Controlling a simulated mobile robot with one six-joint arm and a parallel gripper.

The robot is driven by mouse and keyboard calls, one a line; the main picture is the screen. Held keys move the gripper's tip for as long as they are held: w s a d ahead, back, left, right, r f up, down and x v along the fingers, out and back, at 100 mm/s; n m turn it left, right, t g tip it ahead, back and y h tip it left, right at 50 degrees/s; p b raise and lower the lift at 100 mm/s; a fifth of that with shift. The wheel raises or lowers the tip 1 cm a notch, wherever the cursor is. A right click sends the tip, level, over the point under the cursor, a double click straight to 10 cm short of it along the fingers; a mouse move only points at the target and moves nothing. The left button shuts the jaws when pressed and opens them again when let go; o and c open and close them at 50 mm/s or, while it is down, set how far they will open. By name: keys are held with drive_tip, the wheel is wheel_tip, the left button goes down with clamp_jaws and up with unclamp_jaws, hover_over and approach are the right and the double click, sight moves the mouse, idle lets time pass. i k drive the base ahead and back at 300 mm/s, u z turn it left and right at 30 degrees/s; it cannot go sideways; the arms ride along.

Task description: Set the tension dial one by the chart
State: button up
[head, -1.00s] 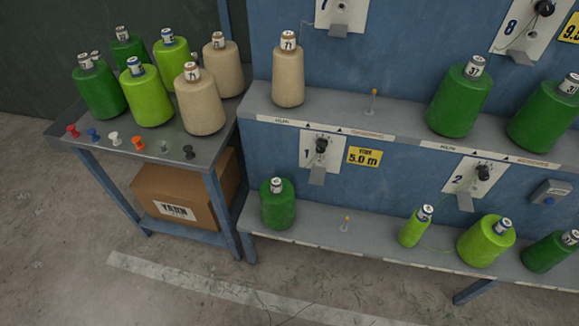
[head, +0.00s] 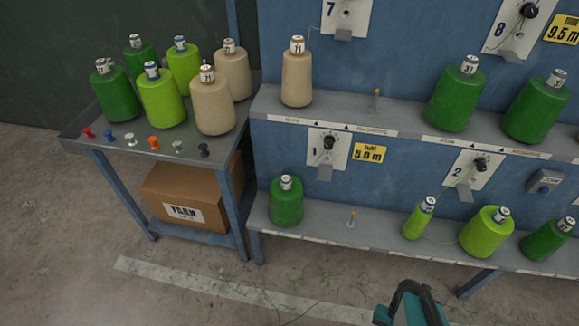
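The tension dial one is a black knob (head: 329,143) on a white plate (head: 316,158) marked 1, on the blue panel below the upper shelf. A small grey tab sticks out under it. The exact dial setting is too small to read. A yellow tag (head: 368,153) reading 5.0 m is beside the plate. I cannot make out a chart in this view. What appears to be my gripper (head: 416,300), black and teal, shows at the bottom edge, well below and right of dial one and apart from everything. Its fingertips are not clear.
A green cone (head: 286,203) and an empty peg (head: 351,219) are on the lower shelf below dial one. A beige cone (head: 297,76) stands on the upper shelf. Dial two (head: 480,164) is to the right. A side table (head: 75,126) holds several cones and coloured pins.

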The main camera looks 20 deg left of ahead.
sight(328, 144)
drive_tip(key=z, duration=1.45)
drive_tip(key=k, duration=0.1)
drive_tip(key=u, duration=2.65)
drive_tip(key=k, duration=0.9)
drive_tip(key=z, duration=0.25)
drive_tip(key=i, duration=0.85)
drive_tip(key=u, duration=0.05)
